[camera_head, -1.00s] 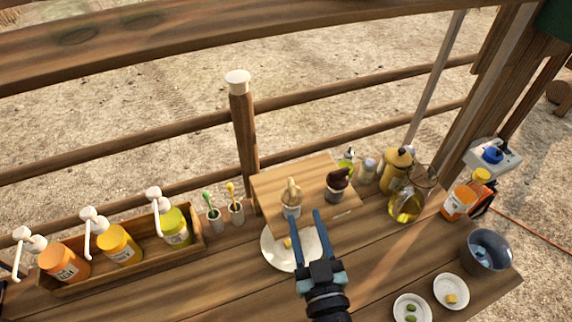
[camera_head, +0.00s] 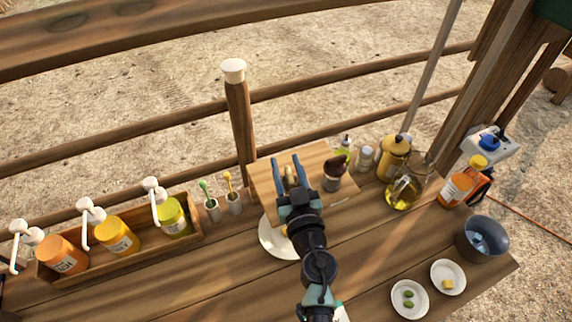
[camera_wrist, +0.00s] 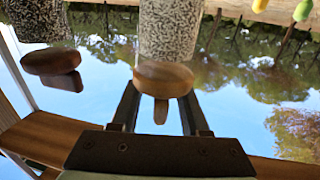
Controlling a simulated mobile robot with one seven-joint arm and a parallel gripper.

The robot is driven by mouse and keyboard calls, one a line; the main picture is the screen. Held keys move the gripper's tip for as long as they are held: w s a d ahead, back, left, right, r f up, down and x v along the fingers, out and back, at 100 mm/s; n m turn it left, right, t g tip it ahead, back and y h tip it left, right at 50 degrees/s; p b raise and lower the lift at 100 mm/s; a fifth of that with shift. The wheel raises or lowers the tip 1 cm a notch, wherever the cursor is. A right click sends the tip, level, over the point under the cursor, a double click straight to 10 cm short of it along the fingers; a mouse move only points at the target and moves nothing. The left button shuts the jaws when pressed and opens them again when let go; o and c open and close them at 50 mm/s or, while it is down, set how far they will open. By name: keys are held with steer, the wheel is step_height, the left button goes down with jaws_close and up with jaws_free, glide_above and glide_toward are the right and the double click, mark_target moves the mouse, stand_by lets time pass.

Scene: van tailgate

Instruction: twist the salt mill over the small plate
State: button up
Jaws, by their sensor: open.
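The pale-topped salt mill (camera_head: 290,175) stands upright on the wooden board (camera_head: 263,186), mostly hidden behind my gripper in the head view. My gripper (camera_head: 286,159) is open, with one finger on each side of the mill's top. The wrist view looks inverted; there the mill's speckled body (camera_wrist: 170,30) and brown wooden knob (camera_wrist: 163,79) show between and above the fingers (camera_wrist: 160,92). I cannot tell whether the fingers touch it. The small white plate (camera_head: 272,240) lies in front of the board, partly covered by my arm, with a yellowish piece (camera_head: 285,230) on it.
A darker-topped mill (camera_head: 334,175) stands close to the right of my gripper. An oil jug (camera_head: 403,193) and bottles stand further right. Two small dishes (camera_head: 409,299) (camera_head: 448,277) and a grey bucket (camera_head: 482,240) are at front right. A sauce-pump crate (camera_head: 120,255) is at left.

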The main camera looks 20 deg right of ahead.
steer(key=shift+w, duration=0.3)
jaws_close()
steer(key=shift+r+h, duration=0.15)
steer(key=shift+h, duration=0.15)
